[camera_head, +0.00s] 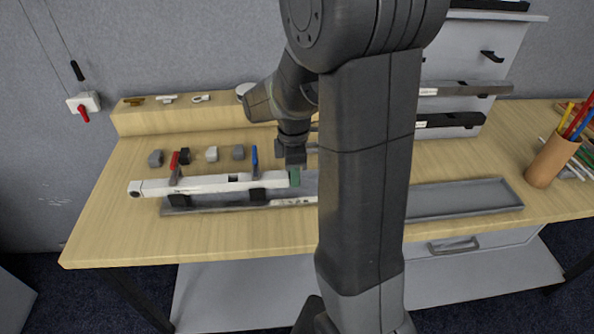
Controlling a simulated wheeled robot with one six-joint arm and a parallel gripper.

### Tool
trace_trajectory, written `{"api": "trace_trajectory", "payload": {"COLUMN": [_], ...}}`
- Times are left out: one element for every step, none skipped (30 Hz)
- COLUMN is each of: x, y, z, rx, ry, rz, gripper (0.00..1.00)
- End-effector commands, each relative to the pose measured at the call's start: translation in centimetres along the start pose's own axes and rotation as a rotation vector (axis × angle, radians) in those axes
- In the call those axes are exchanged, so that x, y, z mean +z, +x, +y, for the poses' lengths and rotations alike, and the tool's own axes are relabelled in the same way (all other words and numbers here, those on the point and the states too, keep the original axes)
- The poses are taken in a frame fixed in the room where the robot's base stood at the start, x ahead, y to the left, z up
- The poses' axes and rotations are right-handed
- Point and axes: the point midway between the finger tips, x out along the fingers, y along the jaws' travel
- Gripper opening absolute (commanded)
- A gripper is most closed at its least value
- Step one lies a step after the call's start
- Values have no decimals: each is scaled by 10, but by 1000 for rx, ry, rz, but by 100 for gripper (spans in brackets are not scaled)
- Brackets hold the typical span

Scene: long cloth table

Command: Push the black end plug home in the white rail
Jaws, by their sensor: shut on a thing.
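The white rail (210,184) lies left of centre on the wooden table, held in black clamps with a red and a blue handle. A dark round spot shows on its left end face. My gripper (293,168) points down at the rail's right end, shut on a small green block (295,177). The block is at the rail's right end; I cannot tell how far in it sits. A black plug-like block (184,157) stands behind the rail, by the red handle. My arm hides the table to the right of the gripper.
Grey and pale blocks (211,154) stand in a row behind the rail. A wooden ledge (160,120) with small parts runs along the back. A long grey tray (465,197) and a pencil cup (552,161) are at right. The front left table is clear.

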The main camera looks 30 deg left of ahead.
Motion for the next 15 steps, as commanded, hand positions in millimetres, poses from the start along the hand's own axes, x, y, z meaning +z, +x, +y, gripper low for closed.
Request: {"api": "trace_trajectory", "payload": {"x": [-2, -3, -4, -4, -3, -3, -3, -3, -3, -3, -3, -3, -3, -3, -3], "y": [0, 0, 0, 0, 0, 0, 0, 0, 0, 0, 0, 0, 0, 0, 0], "z": [0, 0, 0, 0, 0, 0, 0, 0, 0, 0, 0, 0, 0, 0, 0], "rx": [0, 0, 0, 0, 0, 0, 0, 0, 0, 0, 0, 0, 0, 0, 0], "ry": [-1, -2, -2, -1, -1, -1, -1, -1, -1, -1, -1, -1, -1, 0, 0], "rz": [1, 1, 1, 1, 1, 1, 1, 1, 1, 1, 1, 1, 1, 1, 1], "gripper": [8, 8, 8, 34, 40, 48, 53, 55, 55, 55, 55, 55, 55, 55, 55]}}
